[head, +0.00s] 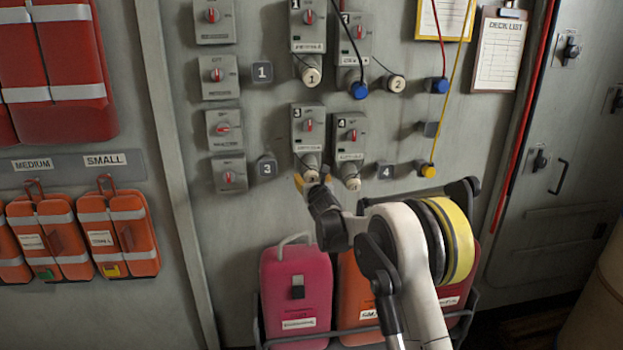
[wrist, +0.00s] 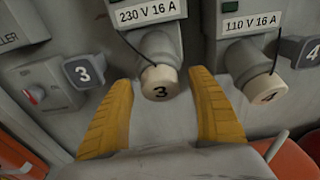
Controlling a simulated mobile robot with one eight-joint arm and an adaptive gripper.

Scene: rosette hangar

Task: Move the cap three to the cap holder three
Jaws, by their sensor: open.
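Cap three (wrist: 160,83) is a cream cap marked 3, seated on the lower end of the 230 V socket box (head: 307,130). In the head view it shows as a pale cap (head: 310,175) just past my fingertips. Cap holder three (wrist: 83,71) is a grey block marked 3 on the wall, left of the cap; it also shows in the head view (head: 266,167). My gripper (wrist: 162,112) is open, with yellow fingers on either side of the cap's near end. Whether they touch the cap cannot be told.
Cap four (wrist: 268,89) sits on the socket to the right, close to the right finger. Cap holder four (head: 386,171) is further right. A rotary switch box (head: 229,174) lies left of holder three. Pink and orange canisters (head: 296,290) stand below.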

